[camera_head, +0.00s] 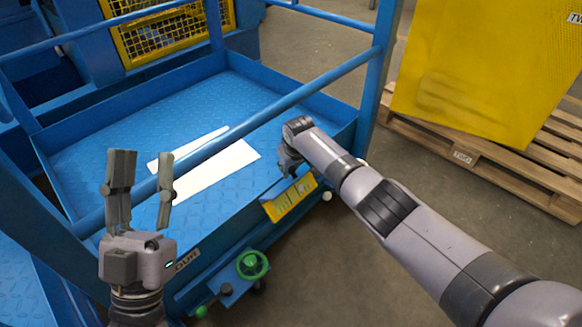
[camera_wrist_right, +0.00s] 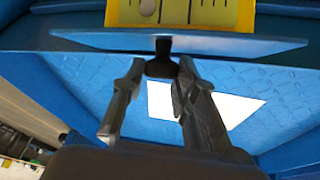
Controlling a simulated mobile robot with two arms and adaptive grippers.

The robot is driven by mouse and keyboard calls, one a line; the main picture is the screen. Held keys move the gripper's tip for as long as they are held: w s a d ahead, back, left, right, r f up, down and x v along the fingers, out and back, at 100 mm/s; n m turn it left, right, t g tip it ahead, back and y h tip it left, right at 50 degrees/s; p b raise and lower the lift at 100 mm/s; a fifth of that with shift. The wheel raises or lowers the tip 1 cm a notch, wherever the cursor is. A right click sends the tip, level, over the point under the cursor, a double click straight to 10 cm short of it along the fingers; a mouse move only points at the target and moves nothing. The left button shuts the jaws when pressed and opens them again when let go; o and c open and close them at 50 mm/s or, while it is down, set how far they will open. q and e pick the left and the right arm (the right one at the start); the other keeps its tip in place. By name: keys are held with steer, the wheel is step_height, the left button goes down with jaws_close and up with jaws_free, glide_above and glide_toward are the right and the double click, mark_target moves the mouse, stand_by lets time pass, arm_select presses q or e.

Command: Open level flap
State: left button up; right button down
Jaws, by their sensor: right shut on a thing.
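The level flap is a thin blue plate (camera_wrist_right: 225,43) with a small black knob (camera_wrist_right: 163,46), seen edge-on in the right wrist view. It stands out from the blue machine edge, and a yellow level gauge (camera_wrist_right: 208,12) with black marks shows beside it. In the head view the gauge (camera_head: 289,199) is uncovered on the machine's front side. My right gripper (camera_wrist_right: 160,68) is shut on the knob; in the head view it hangs over the platform edge, its fingers (camera_head: 289,165) partly hidden. My left gripper (camera_head: 142,158) is raised, open and empty at the left.
A blue railing (camera_head: 225,140) crosses in front of the blue platform (camera_head: 130,115), where white sheets (camera_head: 210,172) lie. A green handwheel (camera_head: 252,265) sits below the gauge. A wooden pallet (camera_head: 490,170) and a yellow panel (camera_head: 480,75) stand at the right. Floor between is clear.

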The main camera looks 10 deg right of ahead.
steer(key=shift+w+a+r, duration=0.15)
steer(key=shift+a+r, duration=0.15)
steer(key=shift+a, duration=0.2)
steer(key=c, duration=1.5)
jaws_free()
steer(key=shift+f, duration=0.1)
steer(key=shift+o, duration=1.1)
steer(key=shift+d+f, duration=0.15)
steer(key=shift+d, duration=0.05)
steer(key=shift+d, duration=0.1)
steer(key=v, duration=1.2)
